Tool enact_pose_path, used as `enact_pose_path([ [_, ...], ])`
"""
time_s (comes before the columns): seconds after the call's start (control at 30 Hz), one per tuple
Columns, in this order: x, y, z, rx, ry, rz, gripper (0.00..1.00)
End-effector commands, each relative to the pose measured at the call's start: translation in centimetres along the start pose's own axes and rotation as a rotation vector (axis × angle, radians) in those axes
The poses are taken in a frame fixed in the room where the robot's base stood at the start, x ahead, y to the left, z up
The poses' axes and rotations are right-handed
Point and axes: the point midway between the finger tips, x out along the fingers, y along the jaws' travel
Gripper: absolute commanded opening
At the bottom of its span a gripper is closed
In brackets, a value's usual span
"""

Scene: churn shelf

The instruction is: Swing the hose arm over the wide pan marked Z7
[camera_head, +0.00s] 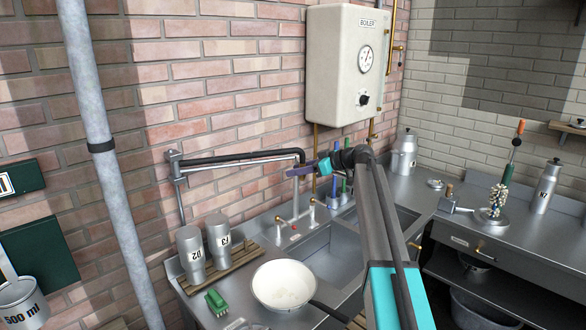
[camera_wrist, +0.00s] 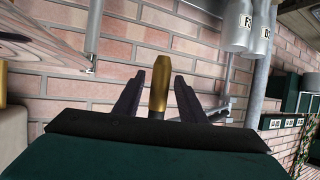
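The hose arm (camera_head: 240,158) is a metal bar with a black hose, pivoted on a wall post. It reaches right over the counter, and its black end bends down near my gripper (camera_head: 313,168). In the wrist view, a brass nozzle (camera_wrist: 160,85) shows between the two dark fingers of my gripper (camera_wrist: 160,80), with a gap on each side. The fingers are open; contact is not visible. A wide cream pan (camera_head: 283,285) with a dark handle sits at the counter's front, left of the sink. I see no Z7 mark on it.
A sink (camera_head: 335,255) with a tap lies below my gripper. Two metal canisters (camera_head: 192,250) stand on a wooden rack left of it. A green brush (camera_head: 216,302) lies by the pan. A boiler (camera_head: 345,65) hangs above. A grey pipe (camera_head: 105,160) rises at left.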

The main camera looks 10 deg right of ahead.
Motion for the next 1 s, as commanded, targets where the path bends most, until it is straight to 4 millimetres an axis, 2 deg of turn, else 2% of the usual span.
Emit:
enact_pose_path([
  [0.2,1.7,0.0,0.0,0.001,0.000,0.000,0.37],
  [0.57,2.0,0.0,0.1,0.001,0.000,0.001,0.37],
  [0.7,1.9,0.0,0.1,0.001,0.000,0.001,0.14],
  [0.8,1.9,0.0,0.1,0.001,0.000,0.001,0.00],
  [1.0,2.1,-0.1,0.0,0.001,0.000,-0.001,0.00],
])
